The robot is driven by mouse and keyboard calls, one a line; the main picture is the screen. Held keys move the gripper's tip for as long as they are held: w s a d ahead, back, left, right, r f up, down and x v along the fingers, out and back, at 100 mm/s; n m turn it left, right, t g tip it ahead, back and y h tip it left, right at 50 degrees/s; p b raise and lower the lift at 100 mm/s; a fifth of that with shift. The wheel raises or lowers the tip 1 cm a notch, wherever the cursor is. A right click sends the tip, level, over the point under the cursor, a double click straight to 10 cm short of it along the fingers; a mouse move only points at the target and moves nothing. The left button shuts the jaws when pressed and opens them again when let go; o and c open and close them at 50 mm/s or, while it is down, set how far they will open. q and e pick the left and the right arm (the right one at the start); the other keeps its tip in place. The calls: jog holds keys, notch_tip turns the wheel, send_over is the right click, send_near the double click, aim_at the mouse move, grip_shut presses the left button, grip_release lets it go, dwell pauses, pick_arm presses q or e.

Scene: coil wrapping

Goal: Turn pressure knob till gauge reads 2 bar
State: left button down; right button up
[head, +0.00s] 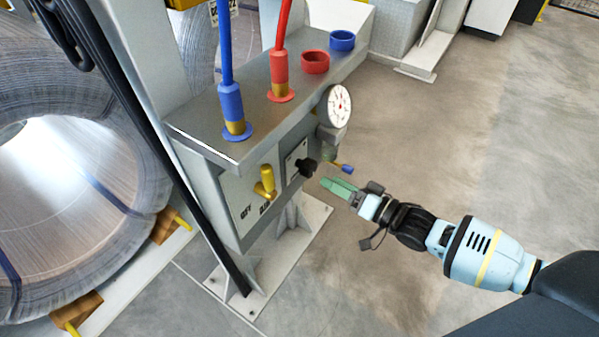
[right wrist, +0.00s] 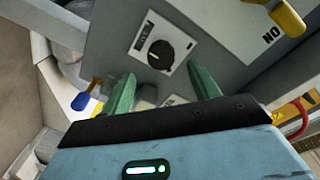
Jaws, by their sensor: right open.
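The black pressure knob (head: 308,167) sits on a white plate on the front of the grey control box. In the right wrist view the knob (right wrist: 161,54) is round with a raised grip bar, ahead of my fingers. The round white gauge (head: 339,105) with red marks is on the box's right end; its reading is too small to tell. My right gripper (head: 339,187), with green fingers, is just right of the knob and apart from it. In the right wrist view the gripper (right wrist: 163,90) is open and empty. My left gripper is not in view.
A yellow lever (head: 265,183) is left of the knob. A small blue-handled valve (head: 345,168) sits below the gauge, close to my right gripper. Blue (head: 233,110) and red (head: 280,75) hose fittings stand on top. Floor to the right is clear.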

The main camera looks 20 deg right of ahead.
aim_at(313, 171)
jog(key=b+x, duration=0.1)
jog(key=x, duration=0.6)
jog(key=shift+w+a+b, duration=0.25)
jog(key=shift+w+b, duration=0.05)
jog(key=shift+b, duration=0.05)
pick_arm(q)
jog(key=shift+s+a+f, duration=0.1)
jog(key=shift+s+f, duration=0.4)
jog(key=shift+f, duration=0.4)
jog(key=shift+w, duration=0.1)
pick_arm(e)
jog(key=c, duration=1)
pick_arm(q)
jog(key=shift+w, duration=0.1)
pick_arm(e)
jog(key=shift+o, duration=0.2)
